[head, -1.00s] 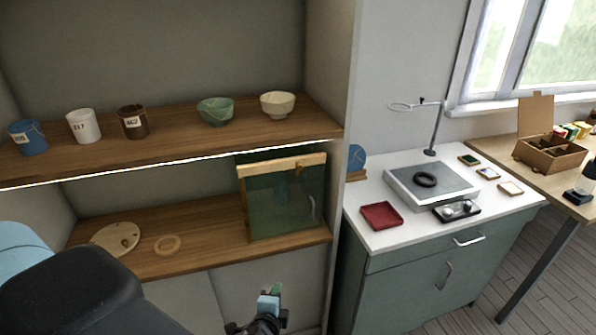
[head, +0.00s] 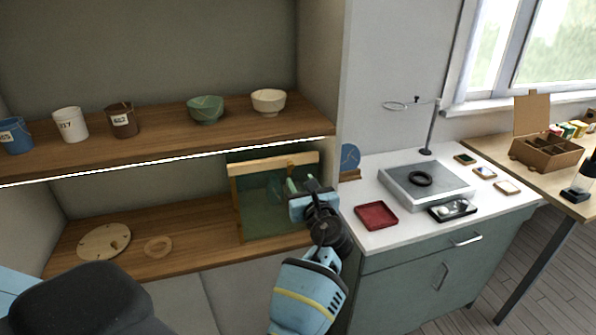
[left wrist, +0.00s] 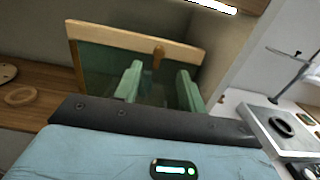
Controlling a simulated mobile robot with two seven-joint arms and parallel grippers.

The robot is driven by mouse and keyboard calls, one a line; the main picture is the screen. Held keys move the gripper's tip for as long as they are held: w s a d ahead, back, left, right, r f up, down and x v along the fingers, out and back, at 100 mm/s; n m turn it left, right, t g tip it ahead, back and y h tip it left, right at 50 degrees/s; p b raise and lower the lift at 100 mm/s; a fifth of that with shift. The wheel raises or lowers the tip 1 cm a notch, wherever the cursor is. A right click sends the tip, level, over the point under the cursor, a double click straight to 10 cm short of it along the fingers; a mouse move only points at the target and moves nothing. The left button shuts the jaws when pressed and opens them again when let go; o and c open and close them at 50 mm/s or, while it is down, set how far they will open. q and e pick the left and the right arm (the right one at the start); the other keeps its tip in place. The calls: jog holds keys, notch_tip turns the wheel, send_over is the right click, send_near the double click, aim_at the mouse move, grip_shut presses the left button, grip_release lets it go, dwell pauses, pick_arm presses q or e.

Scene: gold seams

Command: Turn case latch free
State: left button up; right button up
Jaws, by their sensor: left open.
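The case (head: 250,207) is a glass-fronted box with a pale wooden top rail, standing at the right end of the lower shelf. Its latch is a small brown wooden tab on the top rail; it shows in the left wrist view (left wrist: 158,56), hanging down from the rail. My left gripper (head: 301,184) is in front of the case's upper right part and hides some of it. In the left wrist view its two green fingers (left wrist: 158,82) are apart, with nothing between them, and the latch appears just above the gap. I cannot tell contact. My right gripper is not in view.
The upper shelf (head: 165,146) with bowls and cups is above the case. A round wooden disc (head: 104,241) and a ring (head: 158,246) lie on the lower shelf. The shelf's side wall and a white counter with a red tray (head: 376,215) are close on the right.

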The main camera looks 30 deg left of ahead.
aim_at(292, 167)
pick_arm(q)
jog(key=x, duration=0.2)
jog(key=b+x, duration=0.1)
jog(key=x, duration=0.1)
jog(key=b+x, duration=0.1)
jog(key=x, duration=0.1)
jog(key=shift+w+a+f, duration=0.15)
jog(key=shift+a+f, duration=0.1)
jog(key=shift+w+a+r+b, duration=0.2)
jog(key=shift+w+a+b, duration=0.1)
jog(key=shift+w+a, duration=0.1)
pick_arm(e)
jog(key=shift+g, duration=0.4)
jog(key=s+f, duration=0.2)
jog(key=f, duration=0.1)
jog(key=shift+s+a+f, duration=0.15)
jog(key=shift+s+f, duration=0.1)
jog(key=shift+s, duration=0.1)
pick_arm(q)
jog(key=shift+c, duration=0.3)
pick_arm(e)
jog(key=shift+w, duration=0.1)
pick_arm(q)
grip_shut()
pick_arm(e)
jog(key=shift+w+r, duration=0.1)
